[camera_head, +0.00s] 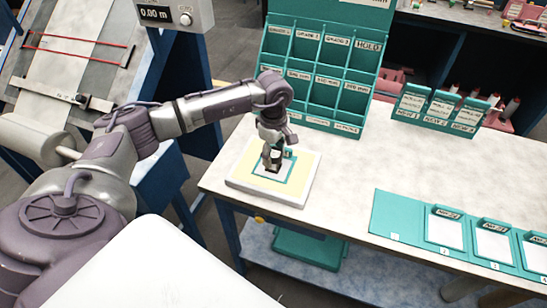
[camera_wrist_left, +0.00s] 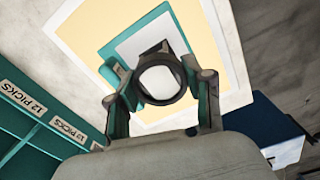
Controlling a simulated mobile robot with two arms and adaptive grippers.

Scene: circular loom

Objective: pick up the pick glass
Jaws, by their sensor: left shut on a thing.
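The pick glass (camera_wrist_left: 160,82) shows in the left wrist view as a round pale lens in a dark ring. My left gripper (camera_wrist_left: 162,95) has its two fingers on either side of it and is shut on it. In the head view my left gripper (camera_head: 272,157) points down over the yellow and white pad (camera_head: 243,178), with the pick glass mostly hidden by the fingers. I cannot tell whether the pick glass touches the pad. A teal-bordered white square (camera_wrist_left: 128,45) lies under it. My right gripper is in neither view.
A teal rack of labelled compartments (camera_head: 342,120) stands behind the pad. Small teal holders (camera_head: 436,108) stand at the back right. A teal board with several white cards (camera_head: 400,215) lies at the front right. The middle of the table (camera_head: 350,165) is clear.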

